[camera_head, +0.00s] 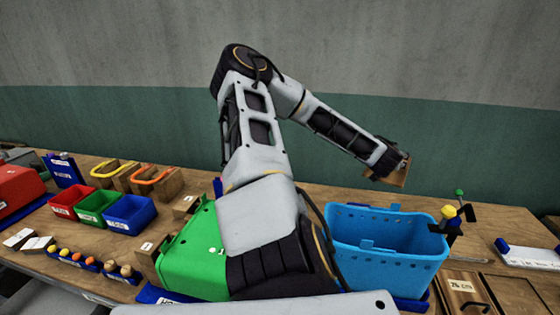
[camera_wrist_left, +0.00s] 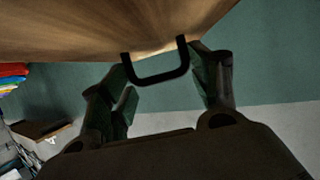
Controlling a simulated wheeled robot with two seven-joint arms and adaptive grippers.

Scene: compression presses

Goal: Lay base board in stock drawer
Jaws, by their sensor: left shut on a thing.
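My left gripper (camera_head: 390,162) is raised above the back of the bench, right of centre in the head view. It is shut on a small-looking brown wooden piece, which I take as the base board (camera_head: 402,173). In the left wrist view the board (camera_wrist_left: 100,30) is close and fills the top, with a black U-shaped handle (camera_wrist_left: 157,79) between the fingers (camera_wrist_left: 165,90). A wooden panel with a black handle and a label (camera_head: 465,287) lies at the lower right of the bench; I cannot tell whether it is the stock drawer. My right gripper is not in view.
A light blue basket (camera_head: 385,255) stands below my left gripper. Yellow (camera_head: 449,211) and green (camera_head: 459,192) knobs rise right of it. Red (camera_head: 70,200), green (camera_head: 97,207) and blue (camera_head: 130,212) bins stand at the left. A green case (camera_head: 190,260) lies beside my arm.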

